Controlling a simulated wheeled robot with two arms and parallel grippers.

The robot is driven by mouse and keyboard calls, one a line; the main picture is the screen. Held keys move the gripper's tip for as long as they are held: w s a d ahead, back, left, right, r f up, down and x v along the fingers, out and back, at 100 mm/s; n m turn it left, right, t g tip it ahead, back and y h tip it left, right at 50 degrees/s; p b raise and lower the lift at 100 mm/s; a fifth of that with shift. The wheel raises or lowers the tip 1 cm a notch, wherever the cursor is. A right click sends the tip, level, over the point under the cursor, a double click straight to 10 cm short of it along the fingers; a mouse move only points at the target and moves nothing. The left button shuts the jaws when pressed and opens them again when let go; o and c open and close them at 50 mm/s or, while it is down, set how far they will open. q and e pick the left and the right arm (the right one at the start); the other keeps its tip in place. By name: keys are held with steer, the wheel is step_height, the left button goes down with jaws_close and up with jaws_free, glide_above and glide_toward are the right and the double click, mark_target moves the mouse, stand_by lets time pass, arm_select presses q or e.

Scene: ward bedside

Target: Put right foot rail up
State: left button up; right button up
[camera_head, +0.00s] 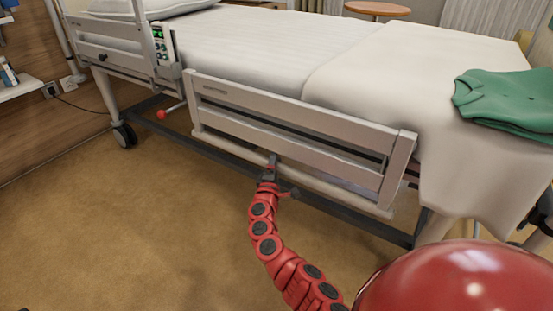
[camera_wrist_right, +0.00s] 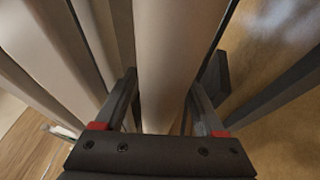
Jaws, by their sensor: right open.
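The foot rail (camera_head: 300,112), a pale barred panel, hangs along the near side of the bed. Its top bar is about level with the mattress edge and its lower bar hangs near the dark bed frame. My right gripper (camera_head: 271,167) is at the lower bar, near the middle of its length. In the right wrist view, the open fingers of my right gripper (camera_wrist_right: 163,98) stand on either side of a pale bar (camera_wrist_right: 165,55). Whether they touch it is unclear. My left gripper is out of view.
The head-end rail (camera_head: 110,55) carries a control panel (camera_head: 163,42). A red-tipped lever (camera_head: 162,114) sticks out below it. A green folded garment (camera_head: 510,100) lies on the blanket (camera_head: 400,70) at the right. The brown floor (camera_head: 130,220) in front is clear.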

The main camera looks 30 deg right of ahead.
jaws_close()
stand_by(1.3)
